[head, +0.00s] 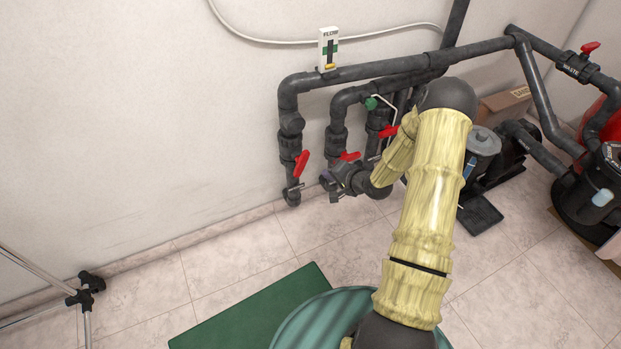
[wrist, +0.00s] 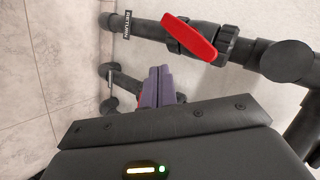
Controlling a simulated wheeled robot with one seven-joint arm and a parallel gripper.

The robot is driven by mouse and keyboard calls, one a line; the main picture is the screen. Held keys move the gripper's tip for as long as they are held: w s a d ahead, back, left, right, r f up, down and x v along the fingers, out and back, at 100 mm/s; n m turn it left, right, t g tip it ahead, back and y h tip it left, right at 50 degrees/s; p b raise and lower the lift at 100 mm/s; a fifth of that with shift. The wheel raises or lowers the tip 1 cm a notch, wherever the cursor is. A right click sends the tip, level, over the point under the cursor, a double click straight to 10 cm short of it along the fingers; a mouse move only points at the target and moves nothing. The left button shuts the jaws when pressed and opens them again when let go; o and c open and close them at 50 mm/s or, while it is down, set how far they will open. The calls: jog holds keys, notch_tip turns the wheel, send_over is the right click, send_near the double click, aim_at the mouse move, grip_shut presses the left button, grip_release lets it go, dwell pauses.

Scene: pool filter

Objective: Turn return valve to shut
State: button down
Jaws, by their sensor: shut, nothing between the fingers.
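The return valve's red lever handle (wrist: 188,38) sits on a dark grey pipe with a label (wrist: 127,25) reading RETURN. The handle lies at a slant to the pipe's length, neither fully along nor fully across it. In the head view this appears to be the red handle (head: 301,163) on the leftmost vertical pipe. My gripper (wrist: 158,85) is shut and empty, its purple-grey fingertips apart from the handle and below it in the wrist view. In the head view my gripper (head: 328,180) is low, just right of that pipe, and partly hidden.
Other red handles (head: 349,156) and pipes stand close to the right of my gripper. A white flow gauge (head: 328,48) sits on the upper pipe. A pump (head: 482,150) stands behind my arm.

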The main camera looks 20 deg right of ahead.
aim_at(300, 162)
notch_tip(300, 162, down, 8)
jog(key=s+d+m+t+y+b, duration=0.2)
jog(key=d+m+t+b, duration=0.1)
jog(key=m+t, duration=0.4)
jog(key=shift+s+f+m+t+y, duration=0.3)
jog(key=shift+m+y, duration=0.1)
jog(key=shift+m, duration=0.7)
jog(key=w+a+r+b, duration=0.3)
jog(key=w+a+b, duration=0.1)
jog(key=w+a, duration=0.3)
jog(key=shift+x, duration=0.8)
jog(key=shift+w+d+f+m, duration=0.15)
jog(key=shift+m, duration=0.25)
